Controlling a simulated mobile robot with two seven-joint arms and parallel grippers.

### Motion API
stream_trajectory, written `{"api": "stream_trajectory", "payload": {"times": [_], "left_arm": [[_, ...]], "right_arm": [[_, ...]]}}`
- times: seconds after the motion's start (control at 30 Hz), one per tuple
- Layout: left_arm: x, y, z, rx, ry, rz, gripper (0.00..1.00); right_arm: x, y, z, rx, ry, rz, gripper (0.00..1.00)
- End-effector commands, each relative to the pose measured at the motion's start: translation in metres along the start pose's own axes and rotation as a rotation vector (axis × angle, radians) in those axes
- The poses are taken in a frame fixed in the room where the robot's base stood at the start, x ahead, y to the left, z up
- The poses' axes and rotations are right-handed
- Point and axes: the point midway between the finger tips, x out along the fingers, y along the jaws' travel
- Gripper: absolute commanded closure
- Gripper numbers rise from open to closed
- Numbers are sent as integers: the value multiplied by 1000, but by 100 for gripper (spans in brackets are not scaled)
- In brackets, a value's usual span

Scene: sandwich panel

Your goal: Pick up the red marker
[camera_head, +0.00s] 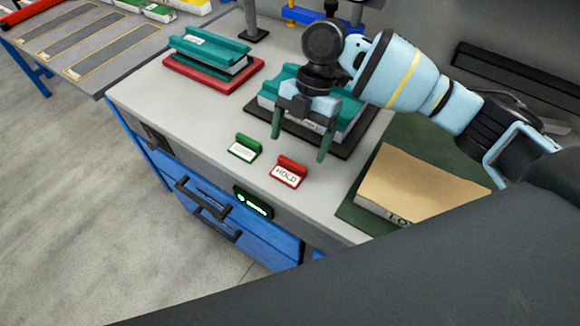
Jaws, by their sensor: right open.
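The red marker (287,172) is a small red stand with a white label reading HOLD, upright on the front part of the grey bench top. My right gripper (299,149) comes in from the right. Its two fingers point down, spread apart with nothing between them. The fingertips appear just behind and above the red marker, and I see no contact. My left gripper is not in view.
A green marker (244,148) stands left of the red one. Teal parts on a black base (340,148) sit behind my gripper. A red tray (196,79) with teal parts is farther left. A cardboard box (420,185) lies on a green mat at right.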

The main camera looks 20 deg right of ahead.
Motion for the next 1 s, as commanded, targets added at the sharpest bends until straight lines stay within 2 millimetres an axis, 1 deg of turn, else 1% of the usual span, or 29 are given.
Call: {"api": "stream_trajectory", "payload": {"times": [0.17,0.33,0.53,0.63,0.83,1.0], "left_arm": [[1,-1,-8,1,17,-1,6],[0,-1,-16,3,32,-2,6],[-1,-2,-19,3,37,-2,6],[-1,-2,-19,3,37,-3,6],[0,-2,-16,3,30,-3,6],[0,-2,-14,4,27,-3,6]], "right_arm": [[4,0,0,-1,-1,2,11],[26,1,3,-1,-2,-1,11],[49,1,4,0,-1,1,11],[53,1,5,0,-1,2,11],[53,1,5,0,-1,2,11],[53,1,5,0,-1,2,33]]}}
